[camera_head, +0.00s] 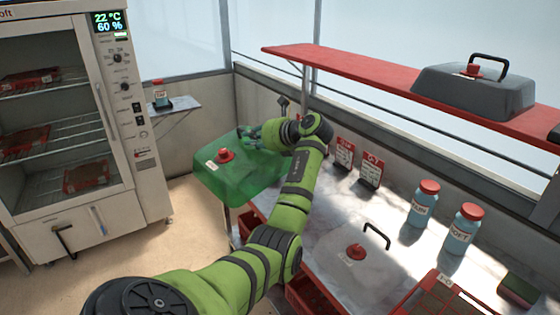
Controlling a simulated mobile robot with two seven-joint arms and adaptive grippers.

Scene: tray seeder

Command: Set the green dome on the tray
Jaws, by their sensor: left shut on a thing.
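The green dome (235,180) is a see-through cover with a red knob and a white label, left of centre in the head view. It hangs over the left end of the bench, partly beyond its edge. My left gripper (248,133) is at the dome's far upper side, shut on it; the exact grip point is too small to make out. A red-rimmed tray (428,292) with a label lies on the bench at the lower right, cut off by the frame. My right gripper is not in view.
A clear dome (338,272) with a black handle sits on the bench near the tray. Two blue bottles (424,207) and two labelled cards (371,170) stand behind. A grey dome (470,92) rests on the red shelf (380,76) above. An incubator cabinet (150,170) stands left.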

